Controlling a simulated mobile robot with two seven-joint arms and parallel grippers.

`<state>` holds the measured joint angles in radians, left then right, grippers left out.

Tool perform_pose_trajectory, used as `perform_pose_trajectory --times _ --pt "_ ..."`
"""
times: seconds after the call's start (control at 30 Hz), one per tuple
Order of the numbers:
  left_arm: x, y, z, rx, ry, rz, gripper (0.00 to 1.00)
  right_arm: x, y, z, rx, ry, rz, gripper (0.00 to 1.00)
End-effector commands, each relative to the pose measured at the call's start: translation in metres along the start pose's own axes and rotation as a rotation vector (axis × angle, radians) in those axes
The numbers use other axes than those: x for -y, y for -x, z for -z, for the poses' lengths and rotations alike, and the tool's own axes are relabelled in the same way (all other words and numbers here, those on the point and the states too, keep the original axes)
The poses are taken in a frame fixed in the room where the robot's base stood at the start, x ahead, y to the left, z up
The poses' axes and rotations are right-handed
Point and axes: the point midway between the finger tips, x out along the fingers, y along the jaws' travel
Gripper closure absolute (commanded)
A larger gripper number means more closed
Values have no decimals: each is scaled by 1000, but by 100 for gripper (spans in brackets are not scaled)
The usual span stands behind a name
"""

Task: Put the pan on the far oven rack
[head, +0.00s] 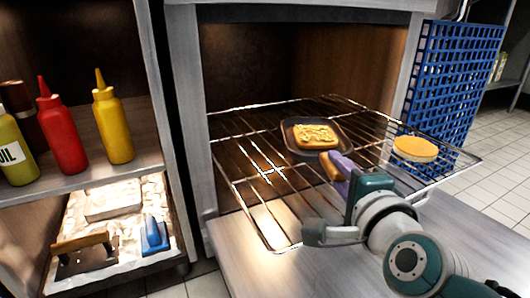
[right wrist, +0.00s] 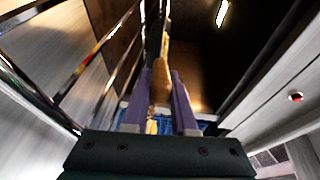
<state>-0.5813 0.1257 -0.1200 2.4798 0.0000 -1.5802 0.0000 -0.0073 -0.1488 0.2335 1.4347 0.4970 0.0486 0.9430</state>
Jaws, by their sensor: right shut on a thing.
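A dark square pan (head: 343,134) with a yellow, toast-like food (head: 316,136) in it is at the middle of the wire oven rack (head: 262,196). The rack extends out of the open oven. My right gripper (head: 336,168) is at the near side of the pan, its purple fingers shut on the pan's tan handle. In the right wrist view the handle (right wrist: 160,85) lies between the two purple fingers. The wrist view does not show whether the pan touches the rack. My left gripper is not in view.
A round bun-like item (head: 415,149) lies on the rack's right side. A blue plastic crate (head: 455,80) stands right of the oven. Left, a shelf holds a red bottle (head: 62,130), a yellow bottle (head: 113,125) and an oil bottle (head: 17,140). The rack's front left is bare.

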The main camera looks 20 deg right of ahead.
Motion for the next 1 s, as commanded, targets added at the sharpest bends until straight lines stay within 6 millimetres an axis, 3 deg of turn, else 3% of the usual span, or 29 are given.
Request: perform_pose_trajectory --times 0.2,0.23,0.33,0.67,0.77,1.0 --pt "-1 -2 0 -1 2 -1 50 2 -1 1 -3 1 11 100" --pt "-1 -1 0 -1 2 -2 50 -2 0 0 0 0 -1 73" --pt "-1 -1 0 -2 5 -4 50 -2 0 0 0 0 0 63" --pt "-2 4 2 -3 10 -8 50 2 4 0 0 1 -2 63" --pt "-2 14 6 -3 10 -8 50 4 17 1 -1 3 -4 63" --pt "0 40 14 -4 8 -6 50 5 72 0 1 4 -6 63"
